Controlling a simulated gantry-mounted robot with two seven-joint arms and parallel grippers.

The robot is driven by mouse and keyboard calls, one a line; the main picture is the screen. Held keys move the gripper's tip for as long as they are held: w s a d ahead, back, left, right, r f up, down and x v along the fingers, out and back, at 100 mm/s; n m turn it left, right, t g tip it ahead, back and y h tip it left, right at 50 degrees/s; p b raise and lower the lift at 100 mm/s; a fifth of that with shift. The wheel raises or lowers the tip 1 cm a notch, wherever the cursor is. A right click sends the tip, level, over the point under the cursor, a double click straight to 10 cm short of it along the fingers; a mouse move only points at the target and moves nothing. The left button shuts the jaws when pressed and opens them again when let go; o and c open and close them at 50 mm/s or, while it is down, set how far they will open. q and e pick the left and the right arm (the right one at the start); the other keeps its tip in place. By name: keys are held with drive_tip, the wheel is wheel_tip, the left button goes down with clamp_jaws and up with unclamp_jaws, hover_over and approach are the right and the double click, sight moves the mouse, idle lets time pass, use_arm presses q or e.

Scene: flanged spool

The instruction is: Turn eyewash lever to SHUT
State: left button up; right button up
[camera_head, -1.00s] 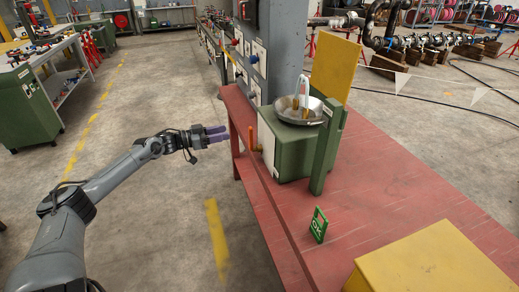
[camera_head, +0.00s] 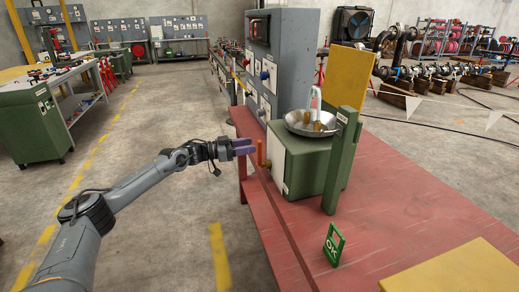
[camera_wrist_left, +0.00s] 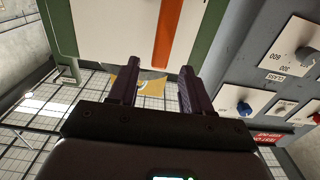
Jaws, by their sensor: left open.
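The eyewash station is a green box (camera_head: 298,165) with a steel bowl (camera_head: 296,124) on top, standing on a red bench (camera_head: 400,190). Its orange lever (camera_head: 259,154) stands upright at the left side of the box. In the left wrist view the lever (camera_wrist_left: 168,35) is a long orange bar in front of a white panel (camera_wrist_left: 110,28). My left gripper (camera_head: 254,146) is open, its purple fingers pointing at the lever from the left. In the wrist view the lever lies ahead of the gap between the fingers (camera_wrist_left: 160,75); contact is not visible. My right gripper is not in view.
A green post (camera_head: 343,165) stands at the box's right. A grey panel cabinet with knobs (camera_head: 283,60) rises behind the box. The floor left of the bench is clear.

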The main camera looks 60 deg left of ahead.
sight(259, 144)
use_arm(q)
drive_tip(key=shift+b+x, duration=0.55)
drive_tip(key=shift+x, duration=2)
drive_tip(key=shift+w, duration=0.1)
clamp_jaws()
